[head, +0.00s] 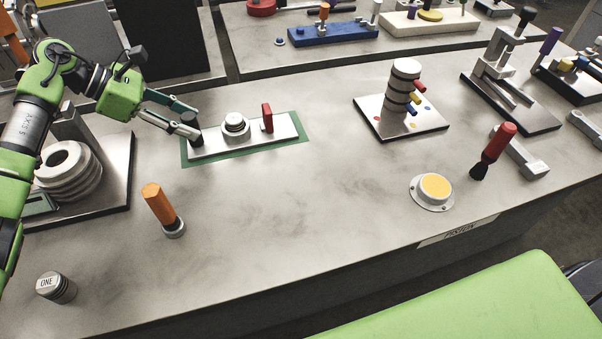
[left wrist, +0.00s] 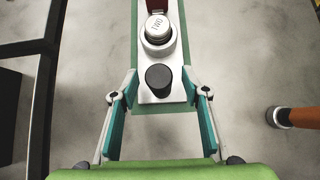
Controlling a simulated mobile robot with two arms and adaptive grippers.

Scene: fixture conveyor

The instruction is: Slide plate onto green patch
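The white plate (head: 215,145) lies on the bench inside the green patch (head: 303,133), whose border shows along its sides and right end. The plate carries a black knob (head: 194,137) at its left end, a silver cylinder (head: 235,122) in the middle and a red upright block (head: 267,118). In the left wrist view the black knob (left wrist: 159,77) stands near my left gripper (left wrist: 158,88). Its teal-padded fingers are spread wide, one on each side of the plate's end, with visible gaps. In the head view the left gripper (head: 190,118) is at the plate's left end. My right gripper is not in view.
An orange-handled tool (head: 158,203) and a silver cylinder marked ONE (head: 56,287) stand at the front left. A ringed fixture (head: 70,170) is at the left. A peg tower (head: 403,85) and a yellow button (head: 435,187) are to the right. The bench middle is clear.

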